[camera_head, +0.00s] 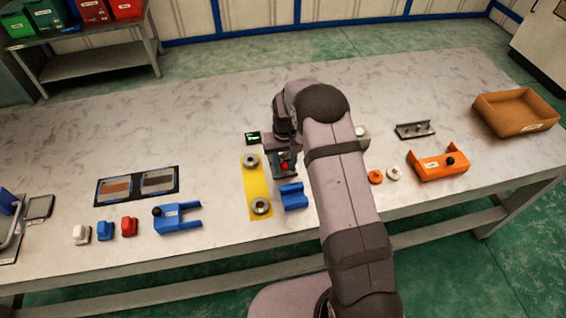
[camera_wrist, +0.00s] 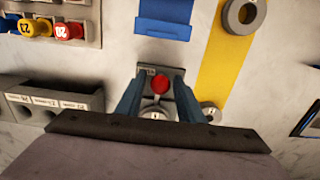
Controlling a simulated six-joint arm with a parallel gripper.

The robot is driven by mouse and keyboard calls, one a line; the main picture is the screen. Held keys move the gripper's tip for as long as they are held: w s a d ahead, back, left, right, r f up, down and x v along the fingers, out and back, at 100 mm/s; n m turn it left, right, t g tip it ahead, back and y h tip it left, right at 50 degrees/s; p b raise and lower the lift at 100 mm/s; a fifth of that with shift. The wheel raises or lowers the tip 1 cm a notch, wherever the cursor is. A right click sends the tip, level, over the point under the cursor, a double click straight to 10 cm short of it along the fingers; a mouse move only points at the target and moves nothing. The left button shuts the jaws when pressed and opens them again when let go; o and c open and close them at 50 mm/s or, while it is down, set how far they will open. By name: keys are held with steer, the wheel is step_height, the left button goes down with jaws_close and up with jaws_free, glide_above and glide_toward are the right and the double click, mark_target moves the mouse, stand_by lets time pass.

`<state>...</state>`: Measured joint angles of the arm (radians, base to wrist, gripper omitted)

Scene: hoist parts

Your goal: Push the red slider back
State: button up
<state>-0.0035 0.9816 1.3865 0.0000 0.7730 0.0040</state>
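The red slider shows as a small round red knob (camera_wrist: 158,85) on a dark grey base (camera_wrist: 153,73) in the wrist view. In the head view, the red knob (camera_head: 285,167) is partly hidden by my gripper (camera_head: 284,171). In the wrist view, the two blue-grey fingers of my gripper (camera_wrist: 160,74) stand apart on either side of the knob. A gap shows between each finger and the knob, and nothing is held. The near part of the base lies behind the fingers and the gripper body.
A blue block (camera_head: 293,196) stands close to the slider on the robot's side. A yellow plate (camera_head: 256,188) with metal rings lies just left. Orange and white discs (camera_head: 375,177), an orange bracket (camera_head: 440,168) and a brown tray (camera_head: 516,112) are to the right.

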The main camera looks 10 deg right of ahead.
steer(key=c, duration=0.5)
steer(key=shift+w+r, duration=0.1)
steer(key=shift+w, duration=0.55)
stand_by(1.0)
steer(key=o, duration=0.8)
steer(key=shift+c, duration=0.2)
steer(key=shift+s+r+p, duration=0.1)
steer(key=shift+r+p, duration=1.95)
steer(key=shift+r, duration=1.35)
